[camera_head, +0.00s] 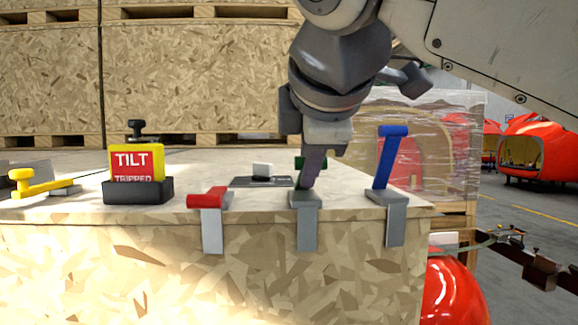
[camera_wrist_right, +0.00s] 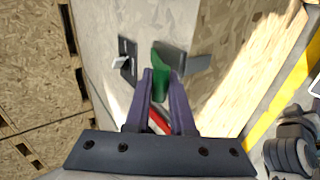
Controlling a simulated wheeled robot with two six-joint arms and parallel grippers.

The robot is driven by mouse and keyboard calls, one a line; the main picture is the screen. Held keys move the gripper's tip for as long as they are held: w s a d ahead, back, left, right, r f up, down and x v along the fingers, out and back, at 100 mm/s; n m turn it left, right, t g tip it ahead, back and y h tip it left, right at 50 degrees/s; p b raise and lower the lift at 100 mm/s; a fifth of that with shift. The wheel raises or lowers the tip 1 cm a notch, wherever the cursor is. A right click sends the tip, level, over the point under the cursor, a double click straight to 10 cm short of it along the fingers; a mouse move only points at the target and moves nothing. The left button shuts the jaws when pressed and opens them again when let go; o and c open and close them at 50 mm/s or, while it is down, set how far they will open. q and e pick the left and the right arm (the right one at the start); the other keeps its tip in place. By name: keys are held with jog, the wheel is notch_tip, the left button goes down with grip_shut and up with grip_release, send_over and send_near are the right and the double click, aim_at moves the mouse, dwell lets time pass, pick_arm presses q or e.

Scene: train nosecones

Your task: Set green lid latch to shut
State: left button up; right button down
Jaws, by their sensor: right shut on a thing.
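The green lid latch (camera_wrist_right: 160,78) stands between the fingertips of my right gripper (camera_wrist_right: 161,80) in the right wrist view, and the fingers are closed on it. In the head view a bit of the green latch (camera_head: 299,163) shows beside the right gripper (camera_head: 311,166), which reaches down from above and hides most of the lever. The latch's grey bracket (camera_head: 306,215) sits over the front edge of the wooden crate (camera_head: 260,265). The lever appears raised from the bracket. My left gripper is not in view.
A red latch (camera_head: 208,199) lies folded down to the left; a blue latch (camera_head: 391,155) stands up to the right. A yellow tilt indicator (camera_head: 136,163), a yellow handle (camera_head: 35,184) and a white switch on a dark plate (camera_head: 262,171) are on the lid.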

jog(key=c, duration=0.8)
grip_release()
jog(key=shift+p+v, duration=0.3)
jog(key=shift+v, duration=4.95)
jog(key=shift+c, duration=0.2)
